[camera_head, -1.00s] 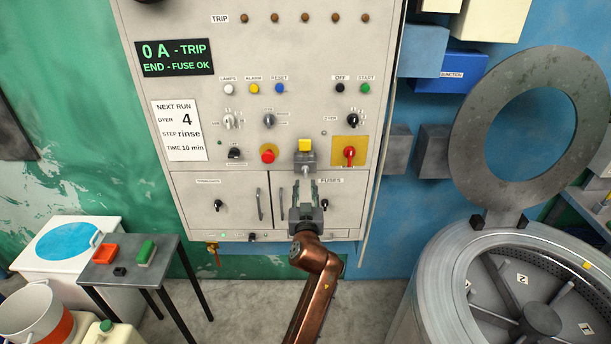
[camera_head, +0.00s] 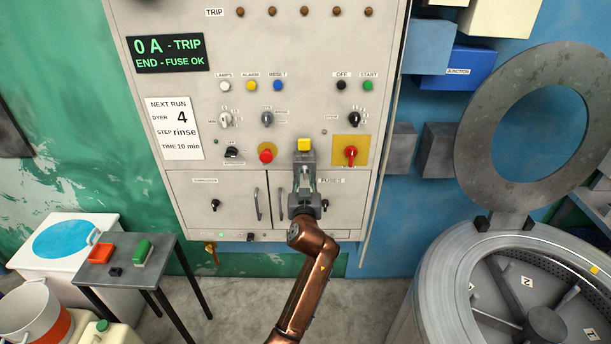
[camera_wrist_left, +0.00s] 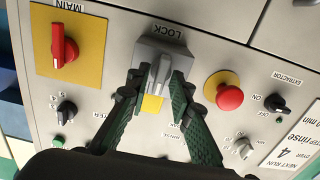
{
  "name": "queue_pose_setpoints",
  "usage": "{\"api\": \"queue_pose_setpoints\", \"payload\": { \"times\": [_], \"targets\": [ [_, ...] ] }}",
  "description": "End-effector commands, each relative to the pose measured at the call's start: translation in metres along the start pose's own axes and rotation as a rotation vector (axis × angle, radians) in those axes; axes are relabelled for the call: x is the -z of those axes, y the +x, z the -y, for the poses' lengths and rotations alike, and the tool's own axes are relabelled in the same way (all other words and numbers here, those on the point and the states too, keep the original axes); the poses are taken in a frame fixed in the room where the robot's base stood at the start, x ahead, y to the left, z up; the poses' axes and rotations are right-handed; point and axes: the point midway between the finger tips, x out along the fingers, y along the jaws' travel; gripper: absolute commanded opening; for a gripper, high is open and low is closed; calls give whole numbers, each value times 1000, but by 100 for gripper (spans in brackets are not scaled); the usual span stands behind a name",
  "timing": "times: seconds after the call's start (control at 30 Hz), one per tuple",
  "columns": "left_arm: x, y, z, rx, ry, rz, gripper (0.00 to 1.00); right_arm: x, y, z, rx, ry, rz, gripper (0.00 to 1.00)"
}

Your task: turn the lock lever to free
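The lock is a grey box (camera_wrist_left: 172,52) marked LOCK, with a grey lever (camera_wrist_left: 158,75) standing out from its face and a yellow part (camera_wrist_left: 152,104) behind it. In the head view the lock's yellow part (camera_head: 304,145) shows at the lower middle of the panel, above the lower doors. My left gripper (camera_head: 304,180) is just below and in front of it. In the left wrist view its two green-black fingers (camera_wrist_left: 157,80) stand on either side of the lever, with a small gap visible on each side. Whether either finger touches it is unclear. My right gripper is not in view.
The red main switch (camera_head: 350,153) on its yellow plate is right of the lock. A red push button (camera_head: 266,153) is to its left. Door handles (camera_head: 257,203) stick out below. A dyeing drum (camera_head: 500,270) with raised lid stands right; a small table (camera_head: 135,265) stands left.

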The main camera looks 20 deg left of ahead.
Motion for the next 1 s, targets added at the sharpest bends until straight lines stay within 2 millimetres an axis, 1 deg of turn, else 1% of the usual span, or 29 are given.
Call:
{"api": "queue_pose_setpoints", "payload": {
  "times": [0.03, 0.2, 0.4, 0.57, 0.77, 1.0],
  "targets": [
    [-1, 0, 0, 1, 0, 1, 11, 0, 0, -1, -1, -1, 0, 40],
    [-1, 0, 0, 0, 0, 2, 0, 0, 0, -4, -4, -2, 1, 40],
    [-1, 0, -2, -1, 6, 3, 0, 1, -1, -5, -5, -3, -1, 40],
    [-1, 0, -2, -2, 43, 4, 0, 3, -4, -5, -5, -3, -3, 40],
    [0, 0, -2, -2, 155, 4, 0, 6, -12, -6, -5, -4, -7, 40],
    [0, 0, -3, -2, 367, 4, 0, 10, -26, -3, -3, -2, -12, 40]
  ]
}}
